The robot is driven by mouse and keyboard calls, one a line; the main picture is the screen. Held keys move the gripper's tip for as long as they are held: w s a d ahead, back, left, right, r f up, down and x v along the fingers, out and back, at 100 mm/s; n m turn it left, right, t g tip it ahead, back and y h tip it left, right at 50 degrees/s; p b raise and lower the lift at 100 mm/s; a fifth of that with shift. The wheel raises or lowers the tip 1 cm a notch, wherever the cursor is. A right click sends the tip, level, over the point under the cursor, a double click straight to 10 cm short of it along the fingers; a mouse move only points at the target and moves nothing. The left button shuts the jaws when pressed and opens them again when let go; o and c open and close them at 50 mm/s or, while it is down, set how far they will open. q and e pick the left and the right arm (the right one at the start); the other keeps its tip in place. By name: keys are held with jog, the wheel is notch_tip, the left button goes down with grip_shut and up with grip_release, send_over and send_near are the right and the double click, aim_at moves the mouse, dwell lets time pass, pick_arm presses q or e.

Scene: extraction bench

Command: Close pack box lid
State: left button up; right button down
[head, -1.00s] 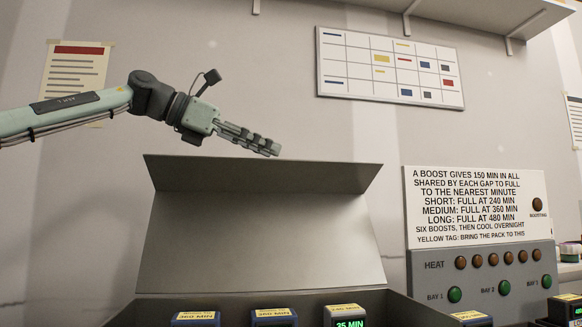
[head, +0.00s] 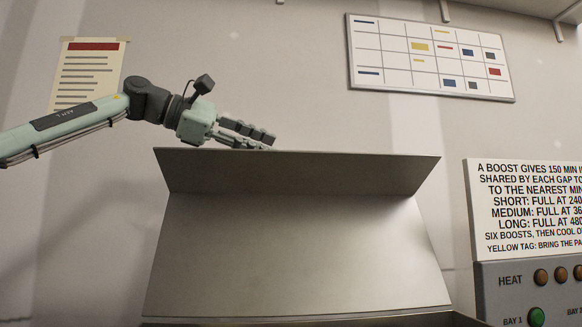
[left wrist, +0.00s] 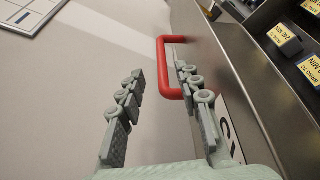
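The pack box lid (head: 300,255) stands raised and open in the head view, a wide grey-brown panel with a folded flap (head: 300,172) along its top. In the left wrist view a red handle (left wrist: 161,66) sticks out from the lid's metal panel (left wrist: 215,50). My left gripper (head: 268,140) is behind the lid's top edge, which partly hides it. In the left wrist view its two fingers (left wrist: 158,74) are spread apart, with the red handle between and just beyond the tips, not gripped. My right gripper is not in view.
Yellow-labelled packs (left wrist: 284,38) lie beyond the lid panel in the left wrist view. A sign (head: 530,205) and a heat control panel (head: 535,295) stand right of the lid. A wall chart (head: 430,55) hangs above. The wall space above the lid is clear.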

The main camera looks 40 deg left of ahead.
aim_at(297, 160)
pick_arm(q)
jog(key=shift+w+a+f+m, duration=0.1)
jog(key=shift+w+f+m, duration=0.2)
jog(key=shift+w+f, duration=0.15)
jog(key=shift+w, duration=0.2)
jog(key=x, duration=0.7)
jog(key=shift+s+f+p, duration=0.1)
jog(key=shift+p, duration=0.2)
grip_shut()
